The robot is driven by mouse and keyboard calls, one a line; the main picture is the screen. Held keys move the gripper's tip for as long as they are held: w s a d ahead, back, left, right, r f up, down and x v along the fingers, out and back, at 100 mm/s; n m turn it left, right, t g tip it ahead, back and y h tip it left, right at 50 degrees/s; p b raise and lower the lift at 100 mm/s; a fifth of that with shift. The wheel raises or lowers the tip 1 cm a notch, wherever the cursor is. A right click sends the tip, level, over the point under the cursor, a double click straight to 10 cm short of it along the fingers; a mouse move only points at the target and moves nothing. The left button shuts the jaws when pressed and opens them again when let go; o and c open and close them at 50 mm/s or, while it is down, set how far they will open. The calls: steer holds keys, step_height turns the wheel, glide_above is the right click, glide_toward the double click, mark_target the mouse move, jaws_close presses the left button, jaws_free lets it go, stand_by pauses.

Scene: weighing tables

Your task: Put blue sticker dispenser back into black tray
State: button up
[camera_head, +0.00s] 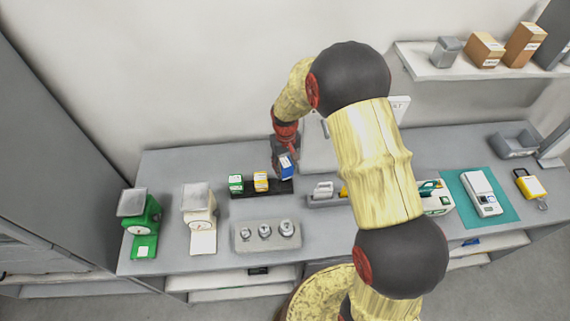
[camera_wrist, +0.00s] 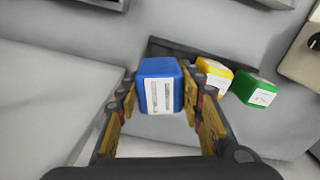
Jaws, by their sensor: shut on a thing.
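The blue sticker dispenser (camera_wrist: 161,87), a blue box with a white label, is between the fingers of my gripper (camera_wrist: 165,110), which is shut on it. In the head view the blue dispenser (camera_head: 286,166) is tilted, over the right end of the black tray (camera_head: 280,187). The black tray (camera_wrist: 172,48) also shows behind the dispenser in the wrist view. A green dispenser (camera_head: 236,183) and a yellow dispenser (camera_head: 260,181) stand in the tray's left and middle parts. I cannot tell whether the blue dispenser touches the tray.
A grey block with several metal weights (camera_head: 240,240) lies in front of the tray. A green scale (camera_head: 145,240) and a white scale (camera_head: 203,235) stand to the left. A small grey holder (camera_head: 322,202) is close on the right, and a large grey box (camera_head: 318,150) is behind it.

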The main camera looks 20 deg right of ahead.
mark_target(286, 176)
steer(key=shift+f+b, duration=1.15)
steer(key=shift+f, duration=1.2)
steer(key=shift+s+f+b, duration=0.15)
steer(key=shift+f+b, duration=0.15)
steer(key=shift+f, duration=0.35)
steer(key=shift+f+b, duration=0.65)
steer(key=shift+f, duration=0.05)
steer(key=o, duration=1.1)
step_height(286, 176, up, 12)
